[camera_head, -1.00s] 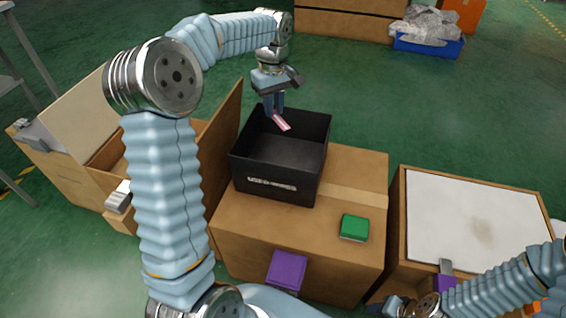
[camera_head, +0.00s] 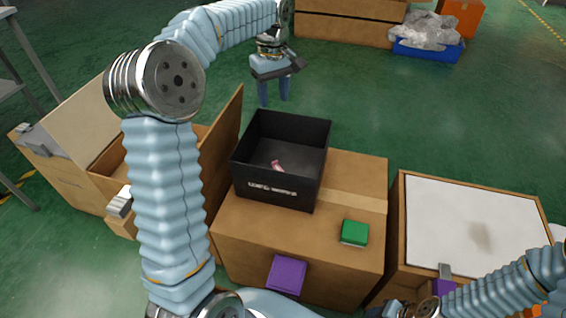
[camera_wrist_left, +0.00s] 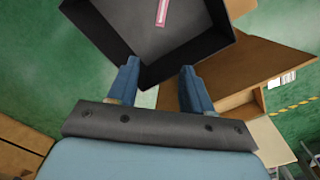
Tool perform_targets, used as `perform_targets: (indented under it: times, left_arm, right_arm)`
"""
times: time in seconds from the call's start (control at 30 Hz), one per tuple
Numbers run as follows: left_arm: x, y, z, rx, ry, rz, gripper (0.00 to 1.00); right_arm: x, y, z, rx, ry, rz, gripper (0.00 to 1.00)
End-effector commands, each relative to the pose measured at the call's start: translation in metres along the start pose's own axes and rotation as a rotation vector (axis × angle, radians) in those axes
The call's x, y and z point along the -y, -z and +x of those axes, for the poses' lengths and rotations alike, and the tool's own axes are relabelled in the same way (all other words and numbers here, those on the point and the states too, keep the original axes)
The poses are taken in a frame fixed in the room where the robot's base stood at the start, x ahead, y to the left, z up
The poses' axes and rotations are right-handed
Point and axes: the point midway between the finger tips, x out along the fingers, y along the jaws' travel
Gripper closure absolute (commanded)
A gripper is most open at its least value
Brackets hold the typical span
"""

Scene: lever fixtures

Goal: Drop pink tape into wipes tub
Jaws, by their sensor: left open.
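The pink tape (camera_head: 277,165) lies inside the black tub (camera_head: 306,176), near its front wall; white lettering shows on that wall. In the left wrist view the pink tape (camera_wrist_left: 162,12) lies on the dark floor of the tub (camera_wrist_left: 196,52), apart from the fingers.
The tub stands on a cardboard box (camera_head: 330,200) with a green block (camera_head: 355,232) on top and a purple piece (camera_head: 287,274) at its front. A white-topped box (camera_head: 475,220) stands right, an open box (camera_head: 70,130) left.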

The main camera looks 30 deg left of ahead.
Motion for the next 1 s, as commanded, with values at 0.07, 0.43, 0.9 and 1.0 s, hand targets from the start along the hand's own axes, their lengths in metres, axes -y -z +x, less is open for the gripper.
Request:
perform_targets:
  times: [0.07,0.43,0.9,1.0]
  left_arm:
    - [-0.001,0.001,-0.023,-0.002,-0.002,-0.001,0.50]
    - [0.000,0.000,-0.080,0.001,0.000,-0.001,0.50]
    - [0.000,0.000,-0.082,0.001,0.001,-0.001,0.50]
    - [0.000,0.000,-0.082,0.001,0.000,-0.001,0.50]
  right_arm:
    - [0.003,0.000,-0.006,0.001,0.001,-0.001,0.57]
    - [0.007,0.000,-0.017,0.002,0.002,-0.003,0.57]
    - [0.007,0.000,-0.017,0.002,0.002,-0.003,0.57]
    - [0.007,0.000,-0.017,0.002,0.002,-0.003,0.57]
